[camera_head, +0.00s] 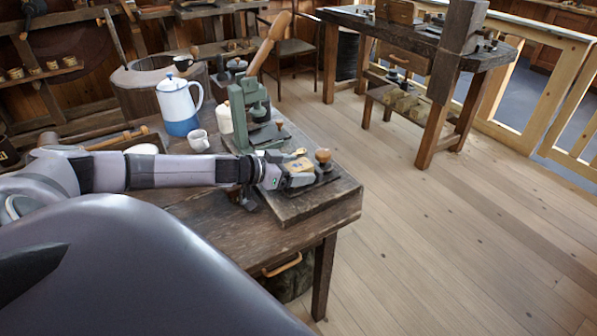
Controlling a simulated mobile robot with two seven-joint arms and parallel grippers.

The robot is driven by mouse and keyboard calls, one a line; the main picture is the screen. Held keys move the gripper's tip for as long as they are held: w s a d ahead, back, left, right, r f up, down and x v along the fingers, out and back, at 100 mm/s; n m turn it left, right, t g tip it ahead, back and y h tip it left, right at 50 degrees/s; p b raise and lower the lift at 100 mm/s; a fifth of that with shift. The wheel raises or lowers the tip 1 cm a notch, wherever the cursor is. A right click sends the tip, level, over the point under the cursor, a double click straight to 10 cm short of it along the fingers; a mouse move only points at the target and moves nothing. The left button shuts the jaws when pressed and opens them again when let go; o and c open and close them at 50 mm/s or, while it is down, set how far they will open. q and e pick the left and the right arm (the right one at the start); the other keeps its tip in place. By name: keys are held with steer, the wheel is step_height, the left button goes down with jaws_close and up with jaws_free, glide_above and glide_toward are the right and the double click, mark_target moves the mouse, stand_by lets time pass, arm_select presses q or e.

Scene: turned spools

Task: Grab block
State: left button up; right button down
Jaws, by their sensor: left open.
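My left gripper (312,178) reaches in from the left, low over the dark wooden board on the workbench (335,205). Its jaws are open, close beside a small turned wooden piece (323,156) with a rounded top on a dark base. I cannot tell whether they touch it. No thing is clearly recognisable as the block; the gripper and wrist cover part of the board. My right gripper is out of view.
A green press (250,115) with a wooden lever stands behind my wrist. A blue and white pot (178,105) and a white mug (198,140) stand to the left. Another workbench (420,40) is at the back right. The wooden floor (450,230) to the right is clear.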

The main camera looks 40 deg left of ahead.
arm_select(q)
steer(key=shift+w+d+f, duration=0.15)
steer(key=shift+w, duration=0.25)
steer(key=c, duration=1.1)
steer(key=shift+r, duration=0.2)
